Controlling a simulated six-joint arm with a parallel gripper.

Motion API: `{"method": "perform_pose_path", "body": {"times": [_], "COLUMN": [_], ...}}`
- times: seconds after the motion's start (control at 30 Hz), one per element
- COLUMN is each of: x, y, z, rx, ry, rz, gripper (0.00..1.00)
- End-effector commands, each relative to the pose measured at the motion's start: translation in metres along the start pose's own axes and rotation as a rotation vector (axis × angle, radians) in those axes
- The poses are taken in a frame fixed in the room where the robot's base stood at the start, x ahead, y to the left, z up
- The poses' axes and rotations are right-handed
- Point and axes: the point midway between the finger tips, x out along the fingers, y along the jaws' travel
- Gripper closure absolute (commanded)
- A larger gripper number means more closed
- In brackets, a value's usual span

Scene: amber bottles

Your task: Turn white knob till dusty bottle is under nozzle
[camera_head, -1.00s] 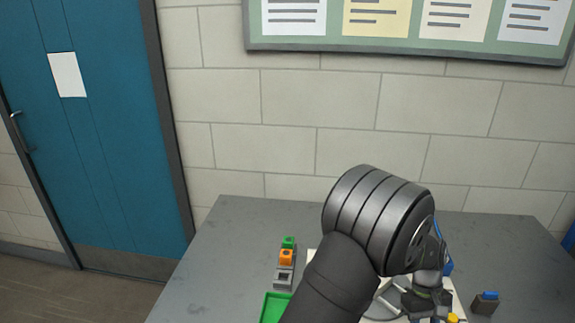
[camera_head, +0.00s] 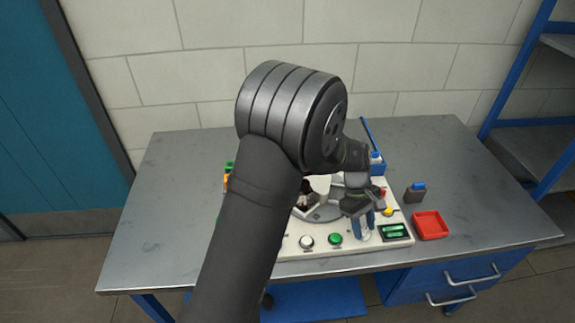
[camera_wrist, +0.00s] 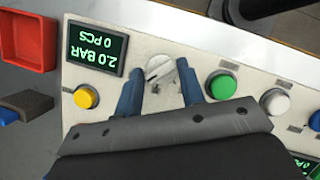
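The white knob (camera_wrist: 160,70) sits on the pale panel in the wrist view, between and just beyond my two blue fingertips. My gripper (camera_wrist: 158,74) is open, with a finger on either side of the knob and a visible gap. In the head view my gripper (camera_head: 362,228) points down at the panel's front right. A grey turntable (camera_head: 322,214) shows partly behind my arm. A dark brown piece, perhaps a bottle (camera_head: 305,194), shows beside my arm. The dusty bottle and the nozzle cannot be made out; my arm hides much of the station.
A green button (camera_wrist: 221,85), a white button (camera_wrist: 275,102) and a yellow button (camera_wrist: 86,97) flank the knob. A display (camera_wrist: 95,49) reads 2.0 BAR, 0 PCS.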

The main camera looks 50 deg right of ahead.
Motion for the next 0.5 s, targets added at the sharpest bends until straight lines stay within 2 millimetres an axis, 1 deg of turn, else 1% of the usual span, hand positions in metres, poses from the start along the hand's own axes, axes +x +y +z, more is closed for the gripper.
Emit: {"method": "perform_pose_path", "body": {"times": [0.07, 0.13, 0.23, 0.27, 0.5], "x": [-0.002, -0.008, -0.025, -0.033, -0.112], "y": [0.000, 0.001, 0.004, 0.004, 0.004], "z": [0.001, 0.004, 0.014, 0.018, 0.055], "rx": [0.014, 0.059, 0.200, 0.260, 0.863], "ry": [0.003, 0.016, 0.055, 0.071, 0.248], "rz": [-0.001, -0.003, -0.013, -0.019, -0.129], "gripper": [0.67, 0.67, 0.67, 0.67, 0.67]}}
